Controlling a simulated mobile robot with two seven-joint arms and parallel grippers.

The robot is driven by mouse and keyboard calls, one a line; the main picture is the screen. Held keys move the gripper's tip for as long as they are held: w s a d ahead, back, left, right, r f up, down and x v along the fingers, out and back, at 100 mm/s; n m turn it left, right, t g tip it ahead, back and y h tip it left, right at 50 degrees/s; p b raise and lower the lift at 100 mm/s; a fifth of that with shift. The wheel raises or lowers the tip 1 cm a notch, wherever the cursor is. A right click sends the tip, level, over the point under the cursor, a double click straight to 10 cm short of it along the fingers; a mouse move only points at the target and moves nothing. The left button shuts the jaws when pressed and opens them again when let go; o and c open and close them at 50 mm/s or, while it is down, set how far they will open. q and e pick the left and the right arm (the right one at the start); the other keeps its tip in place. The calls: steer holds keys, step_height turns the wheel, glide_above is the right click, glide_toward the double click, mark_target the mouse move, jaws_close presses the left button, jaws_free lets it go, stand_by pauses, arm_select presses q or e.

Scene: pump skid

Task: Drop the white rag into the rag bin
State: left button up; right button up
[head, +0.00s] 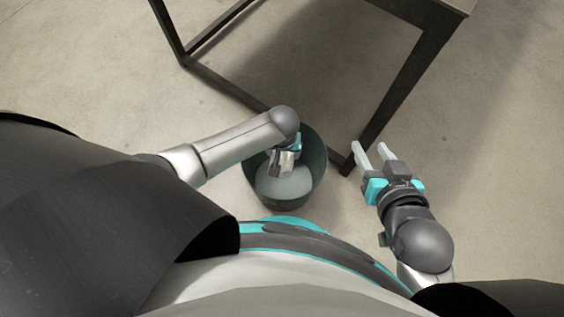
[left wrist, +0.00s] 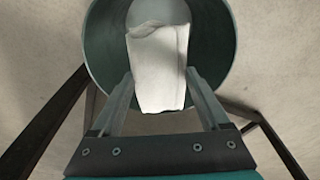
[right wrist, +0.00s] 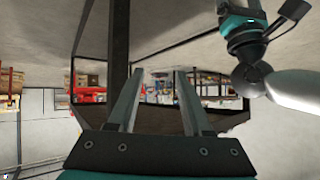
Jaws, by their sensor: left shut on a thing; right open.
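The rag bin (head: 315,172) is a round, dark green, open-topped bin on the floor, in the middle of the head view. My left gripper (head: 282,167) is over the bin's mouth, pointing down. It is shut on the white rag (left wrist: 157,62), which hangs as a folded piece between the fingers in the left wrist view. The bin's round wall (left wrist: 222,32) shows behind the rag there. In the head view the rag is mostly hidden by the gripper. My right gripper (head: 368,158) is open and empty, right of the bin and apart from it.
A table with a dark metal frame (head: 400,90) stands just beyond the bin, with a leg between bin and right gripper. Bare concrete floor (head: 90,70) lies to the left. The right wrist view shows distant shelves with boxes (right wrist: 90,82).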

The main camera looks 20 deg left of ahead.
arm_select(q)
steer(key=shift+f, duration=0.3)
arm_select(e)
steer(key=shift+w+a+r+t+y, duration=0.2)
steer(key=shift+a+t+y, duration=0.1)
steer(key=shift+a+t, duration=0.35)
arm_select(q)
steer(key=o, duration=1.2)
steer(key=shift+c, duration=0.2)
